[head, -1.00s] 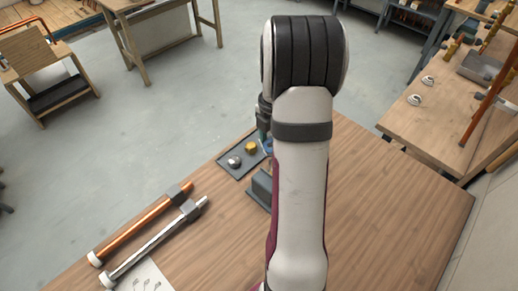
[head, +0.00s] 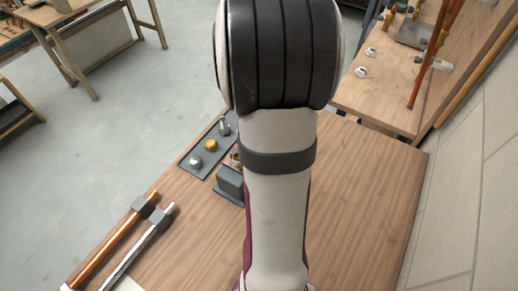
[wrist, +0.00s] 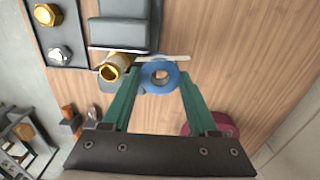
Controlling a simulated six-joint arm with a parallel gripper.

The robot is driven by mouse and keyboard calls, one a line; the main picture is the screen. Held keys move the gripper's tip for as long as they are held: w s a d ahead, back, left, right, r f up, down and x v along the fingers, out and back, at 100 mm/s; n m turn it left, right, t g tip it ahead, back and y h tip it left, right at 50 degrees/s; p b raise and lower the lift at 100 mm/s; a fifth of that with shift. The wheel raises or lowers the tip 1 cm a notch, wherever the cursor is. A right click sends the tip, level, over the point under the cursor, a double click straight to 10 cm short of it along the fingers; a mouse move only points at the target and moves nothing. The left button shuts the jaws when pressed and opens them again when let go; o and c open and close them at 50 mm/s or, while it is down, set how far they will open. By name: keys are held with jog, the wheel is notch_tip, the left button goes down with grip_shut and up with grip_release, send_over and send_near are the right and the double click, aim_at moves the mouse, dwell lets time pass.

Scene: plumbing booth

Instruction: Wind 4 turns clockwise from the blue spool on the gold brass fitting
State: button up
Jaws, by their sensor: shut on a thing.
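In the wrist view my gripper (wrist: 161,80) has its two green fingers shut on the blue spool (wrist: 147,84), a ring seen with its round hole facing the camera. A gold brass fitting (wrist: 113,68) lies just left of the spool, its open end toward the camera, beside a grey block. A white strip of tape (wrist: 177,58) shows at the spool's far edge, reaching toward the fitting. I cannot tell how much tape is on the fitting. In the head view my arm hides the gripper and the spool.
A dark tray (head: 186,166) holds another gold fitting (head: 210,145) and silver ones (head: 196,161). The grey block (head: 229,182) stands beside my arm. A copper pipe (head: 112,245) and a steel pipe (head: 140,242) lie at the left front. The wooden table (head: 365,200) is clear on the right.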

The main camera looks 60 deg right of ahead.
jog(key=w+a, duration=0.6)
notch_tip(320, 180, up, 7)
jog(key=w, duration=0.1)
jog(key=shift+d, duration=0.2)
